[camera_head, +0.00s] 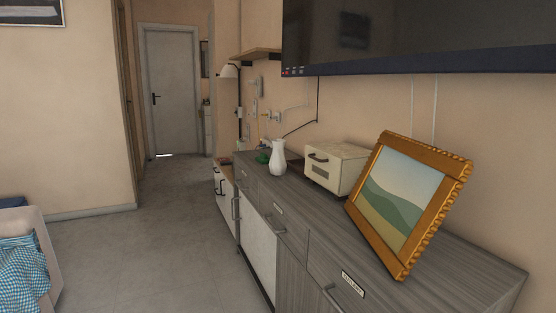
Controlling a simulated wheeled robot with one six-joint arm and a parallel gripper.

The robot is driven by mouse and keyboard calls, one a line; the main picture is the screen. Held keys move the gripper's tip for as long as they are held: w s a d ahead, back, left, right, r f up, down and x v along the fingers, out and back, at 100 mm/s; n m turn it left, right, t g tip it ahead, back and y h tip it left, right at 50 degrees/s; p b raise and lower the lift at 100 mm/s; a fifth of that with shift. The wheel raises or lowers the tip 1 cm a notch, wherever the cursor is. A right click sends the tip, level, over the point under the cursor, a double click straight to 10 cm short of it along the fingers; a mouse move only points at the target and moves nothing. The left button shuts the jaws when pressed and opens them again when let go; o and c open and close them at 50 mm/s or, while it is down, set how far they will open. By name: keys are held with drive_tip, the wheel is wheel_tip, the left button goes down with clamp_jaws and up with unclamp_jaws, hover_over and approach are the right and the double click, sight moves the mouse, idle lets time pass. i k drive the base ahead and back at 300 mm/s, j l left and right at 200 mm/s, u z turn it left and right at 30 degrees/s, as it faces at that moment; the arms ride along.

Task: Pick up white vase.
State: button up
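The white vase (278,157) stands upright on the grey wooden sideboard (440,273), towards its far end. It has a narrow neck and a wider body. A small green object (262,157) is just to its left and partly behind it. A cream box with a dark handle (335,167) stands to its right, with a small gap between them in the picture. My gripper does not show in this view, so its state and its place relative to the vase are hidden.
A gold-framed picture (408,200) leans on the nearer part of the sideboard. A dark screen (420,35) hangs above. The grey floor (155,250) left of the sideboard is clear. A seat with a blue checked cloth (22,270) is at lower left. A closed door (172,90) is far back.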

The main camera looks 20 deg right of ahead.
sight(277, 164)
drive_tip(key=i+z, duration=0.15)
drive_tip(key=z, duration=0.2)
drive_tip(key=i+z, duration=0.1)
drive_tip(key=z, duration=0.25)
drive_tip(key=i+j+z, duration=0.1)
drive_tip(key=z, duration=0.25)
drive_tip(key=i+j+z, duration=0.35)
drive_tip(key=i+j, duration=0.25)
drive_tip(key=i+j+z, duration=0.2)
drive_tip(key=j, duration=0.35)
drive_tip(key=i+j+z, duration=0.15)
drive_tip(key=i+j, duration=0.15)
drive_tip(key=j, duration=0.15)
drive_tip(key=i+j, duration=0.2)
drive_tip(key=j, duration=0.2)
drive_tip(key=i+j, duration=0.25)
drive_tip(key=j, duration=0.15)
drive_tip(key=i+j, duration=0.2)
drive_tip(key=j, duration=0.2)
drive_tip(key=i+j, duration=0.2)
drive_tip(key=j, duration=0.2)
drive_tip(key=i+z, duration=0.05)
